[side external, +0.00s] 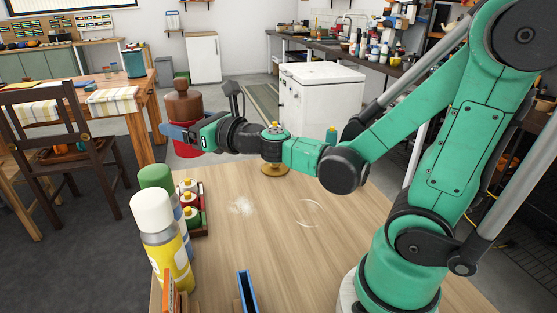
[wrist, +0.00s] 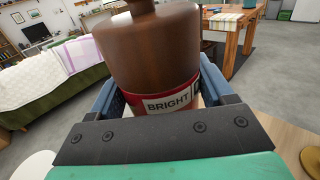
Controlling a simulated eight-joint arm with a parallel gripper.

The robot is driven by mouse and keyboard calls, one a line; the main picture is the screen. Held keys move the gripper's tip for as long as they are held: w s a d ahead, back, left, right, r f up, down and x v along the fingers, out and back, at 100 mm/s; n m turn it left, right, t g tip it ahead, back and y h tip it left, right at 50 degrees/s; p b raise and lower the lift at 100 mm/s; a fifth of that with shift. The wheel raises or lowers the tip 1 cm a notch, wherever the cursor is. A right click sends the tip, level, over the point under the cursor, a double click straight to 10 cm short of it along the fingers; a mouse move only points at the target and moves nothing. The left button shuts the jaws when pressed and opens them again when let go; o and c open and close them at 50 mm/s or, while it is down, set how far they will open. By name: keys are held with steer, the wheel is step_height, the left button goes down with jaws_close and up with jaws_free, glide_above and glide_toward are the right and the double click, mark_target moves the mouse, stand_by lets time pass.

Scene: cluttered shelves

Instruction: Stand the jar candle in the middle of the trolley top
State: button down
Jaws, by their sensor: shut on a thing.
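My gripper (side external: 178,134) is shut on a brown jar (side external: 183,103) with a knob-like top and a red band. In the wrist view the jar (wrist: 152,55) is upright between the fingers, its band lettered BRIGHT. It is the likeliest jar candle, but its shape is bottle-like and I cannot confirm that. In the side view it is held out past the far left end of a light wooden top (side external: 265,240). I take this to be the trolley top; its middle is bare except for a pale smudge and a faint ring.
A yellow spray can (side external: 163,240) with a white cap stands at the top's left edge, with a rack (side external: 203,230) of small bottles behind it. A blue-edged object (side external: 247,291) is at the front. A brass-coloured base (side external: 274,170) shows beneath my arm.

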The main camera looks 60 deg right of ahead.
steer(key=shift+a, duration=0.95)
steer(key=shift+w, duration=0.15)
steer(key=w+d+r+n+y, duration=0.2)
steer(key=w+d+n+y, duration=0.15)
steer(key=w+d, duration=0.25)
steer(key=s+d+n+g+y, duration=0.2)
steer(key=d+y, duration=0.4)
steer(key=d, duration=0.5)
steer(key=shift+d+f+n+g, duration=0.15)
steer(key=shift+f+n+g, duration=0.25)
steer(key=shift+f+n, duration=0.05)
step_height(320, 180, down, 20)
steer(key=shift+r, duration=0.2)
steer(key=shift+f, duration=0.15)
